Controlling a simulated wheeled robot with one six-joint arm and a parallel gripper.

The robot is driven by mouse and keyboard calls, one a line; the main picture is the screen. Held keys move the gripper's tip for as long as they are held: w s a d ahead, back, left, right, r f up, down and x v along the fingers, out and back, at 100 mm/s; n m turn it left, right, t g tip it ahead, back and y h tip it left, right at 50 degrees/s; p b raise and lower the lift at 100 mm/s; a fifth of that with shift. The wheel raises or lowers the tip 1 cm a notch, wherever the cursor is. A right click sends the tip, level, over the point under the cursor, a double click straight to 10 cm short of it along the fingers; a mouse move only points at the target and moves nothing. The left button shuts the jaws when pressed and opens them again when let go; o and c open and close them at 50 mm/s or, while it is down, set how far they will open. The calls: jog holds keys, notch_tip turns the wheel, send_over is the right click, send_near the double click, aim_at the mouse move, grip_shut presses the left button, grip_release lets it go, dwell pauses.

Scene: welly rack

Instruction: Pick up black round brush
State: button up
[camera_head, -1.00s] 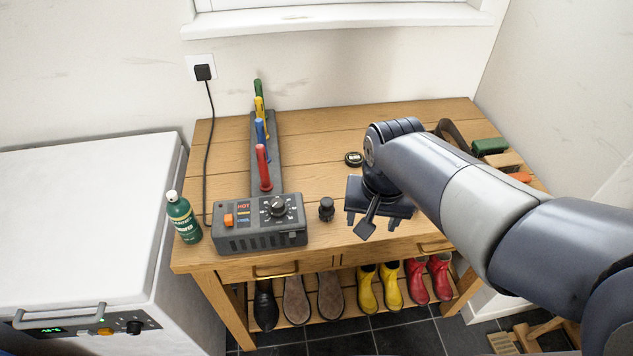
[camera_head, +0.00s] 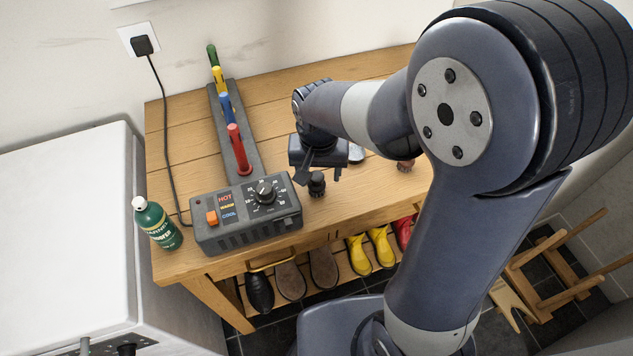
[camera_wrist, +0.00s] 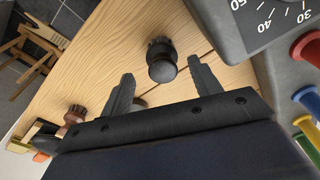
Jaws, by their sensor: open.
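The black round brush (camera_head: 317,184) stands upright on the wooden bench, just right of the grey control box, with its round knob on top. In the wrist view the brush (camera_wrist: 161,62) shows ahead of my gripper, about midway between the lines of its two fingers and beyond their tips. My gripper (camera_head: 322,176) is open and empty, just above and behind the brush in the head view. Its two fingers also show in the wrist view (camera_wrist: 160,76). I cannot tell whether a finger touches the brush.
The control box (camera_head: 245,220) with its dial stands close to the brush. Colored pegs (camera_head: 238,148) rise from a grey strip behind it. A green bottle (camera_head: 158,226) stands at the bench's left edge. A brown-handled brush (camera_wrist: 74,116) lies farther along the bench. Boots (camera_head: 358,254) stand below.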

aim_at(317, 175)
jog(key=f, duration=0.4)
jog(key=shift+w+a, duration=0.15)
jog(key=shift+w, duration=0.1)
jog(key=c, duration=1)
notch_tip(317, 175, up, 10)
jog(key=o, duration=0.4)
jog(key=c, duration=0.3)
